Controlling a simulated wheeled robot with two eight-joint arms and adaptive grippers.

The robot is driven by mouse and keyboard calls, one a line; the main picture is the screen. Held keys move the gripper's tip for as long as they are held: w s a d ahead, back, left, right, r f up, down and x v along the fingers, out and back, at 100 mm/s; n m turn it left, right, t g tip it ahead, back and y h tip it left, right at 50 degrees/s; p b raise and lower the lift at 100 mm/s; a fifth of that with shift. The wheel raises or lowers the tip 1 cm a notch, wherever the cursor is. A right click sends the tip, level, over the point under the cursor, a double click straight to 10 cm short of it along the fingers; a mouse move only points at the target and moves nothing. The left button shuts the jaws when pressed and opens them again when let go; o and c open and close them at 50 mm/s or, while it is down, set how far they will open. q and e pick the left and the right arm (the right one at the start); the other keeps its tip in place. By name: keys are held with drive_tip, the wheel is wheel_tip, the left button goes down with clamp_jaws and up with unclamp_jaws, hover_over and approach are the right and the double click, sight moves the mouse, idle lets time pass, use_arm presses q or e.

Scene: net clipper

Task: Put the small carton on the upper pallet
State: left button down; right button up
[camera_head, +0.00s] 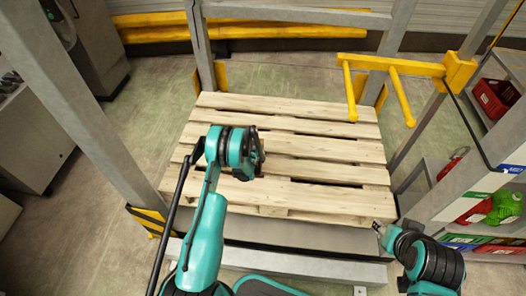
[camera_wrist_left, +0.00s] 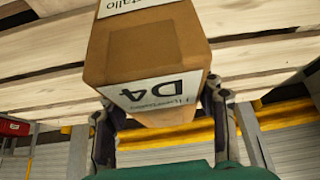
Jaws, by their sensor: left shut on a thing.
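The small carton (camera_wrist_left: 145,55) is brown cardboard with white labels, one reading D4. In the left wrist view it sits between the two fingers of my left gripper (camera_head: 257,154), which is shut on it. Pallet boards also show behind the carton in the left wrist view (camera_wrist_left: 260,52). My right gripper (camera_head: 379,229) is near the pallet's front right corner; its opening is unclear.
Grey posts (camera_head: 85,110) stand around the pallet. A yellow forked bracket (camera_head: 395,70) juts over its back right. Shelves at right hold a red crate (camera_head: 495,98) and a green container (camera_head: 505,207). The visible pallet top is clear apart from my arm.

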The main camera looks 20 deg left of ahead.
use_arm(q)
drive_tip(key=shift+a+f+b, duration=0.1)
drive_tip(key=shift+f+b, duration=0.95)
drive_tip(key=shift+f, duration=1.05)
drive_tip(key=shift+r, duration=0.1)
drive_tip(key=c, duration=0.5)
unclamp_jaws()
drive_tip(key=shift+s, duration=0.1)
